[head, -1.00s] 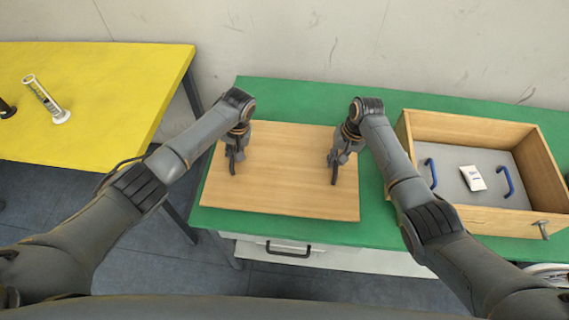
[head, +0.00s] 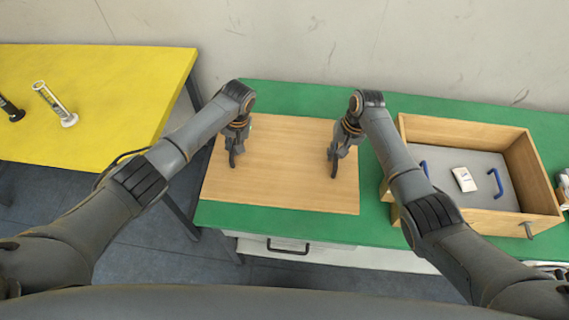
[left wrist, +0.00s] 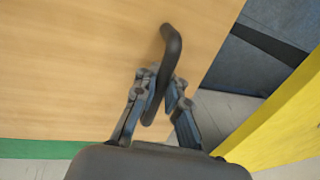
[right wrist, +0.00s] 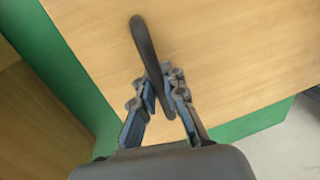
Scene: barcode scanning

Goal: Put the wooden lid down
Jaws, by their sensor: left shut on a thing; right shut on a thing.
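The wooden lid (head: 280,185) is a flat light-wood panel over the green table, left of the wooden box. It looks level; whether it touches the table I cannot tell. My left gripper (head: 234,158) is shut on the lid's left dark handle, which shows in the left wrist view (left wrist: 171,50). My right gripper (head: 336,160) is shut on the right dark handle, which shows in the right wrist view (right wrist: 143,40). The lid also fills much of the left wrist view (left wrist: 75,70) and the right wrist view (right wrist: 230,60).
The open wooden box (head: 480,133) at the right holds a grey panel with blue handles (head: 495,183) and a small white packet (head: 463,179). A yellow table (head: 100,85) at the left carries a glass cylinder (head: 54,103). Green tabletop (head: 290,97) is bare behind the lid.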

